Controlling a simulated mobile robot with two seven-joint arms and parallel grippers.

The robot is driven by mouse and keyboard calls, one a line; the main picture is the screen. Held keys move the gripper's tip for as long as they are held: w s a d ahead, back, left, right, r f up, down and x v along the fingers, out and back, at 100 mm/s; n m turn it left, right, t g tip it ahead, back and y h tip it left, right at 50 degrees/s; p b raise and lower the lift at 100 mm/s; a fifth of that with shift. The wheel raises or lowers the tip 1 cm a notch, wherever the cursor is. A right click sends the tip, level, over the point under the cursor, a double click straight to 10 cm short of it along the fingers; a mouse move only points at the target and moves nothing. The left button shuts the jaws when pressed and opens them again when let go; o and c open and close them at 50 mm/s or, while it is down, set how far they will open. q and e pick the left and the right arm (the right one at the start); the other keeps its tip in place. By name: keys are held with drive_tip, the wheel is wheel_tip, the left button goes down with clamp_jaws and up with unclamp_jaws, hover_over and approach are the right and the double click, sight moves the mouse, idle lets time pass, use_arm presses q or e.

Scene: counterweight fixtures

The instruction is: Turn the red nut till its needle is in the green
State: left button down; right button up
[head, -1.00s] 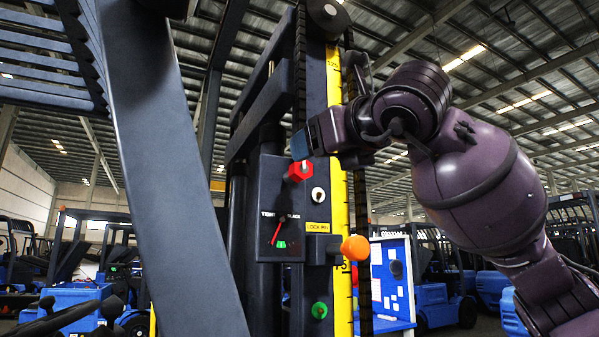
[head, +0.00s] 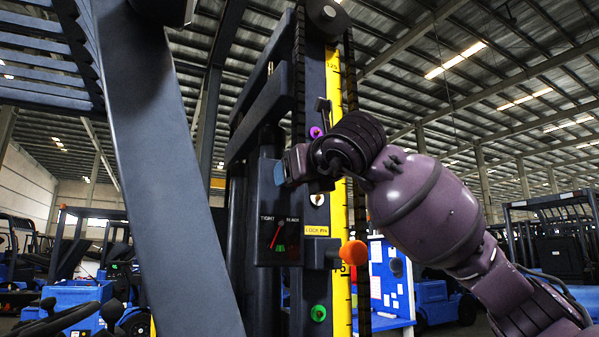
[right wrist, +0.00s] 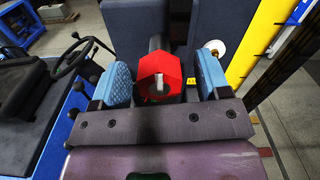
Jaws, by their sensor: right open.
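The red nut (right wrist: 158,78) shows in the right wrist view between the two blue finger pads of my right gripper (right wrist: 164,79). The fingers are open, with a gap visible on each side of the nut. In the head view my right gripper (head: 285,171) covers the nut. Below it, the gauge (head: 266,232) on the dark fixture is marked TIGHT at left and has a second label at right. Its red needle (head: 275,237) points down and left, just left of the green mark (head: 280,248). My left gripper is out of view.
A purple knob (head: 315,132) sits above my right gripper. A white-ringed fitting (head: 317,199), a yellow lock-pin label (head: 316,230), an orange knob (head: 354,252) and a green knob (head: 318,313) lie below. A yellow scale (head: 338,200) runs up the right side.

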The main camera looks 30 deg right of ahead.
drive_tip(key=shift+w, duration=0.35)
drive_tip(key=shift+c, duration=0.2)
drive_tip(key=c, duration=0.9)
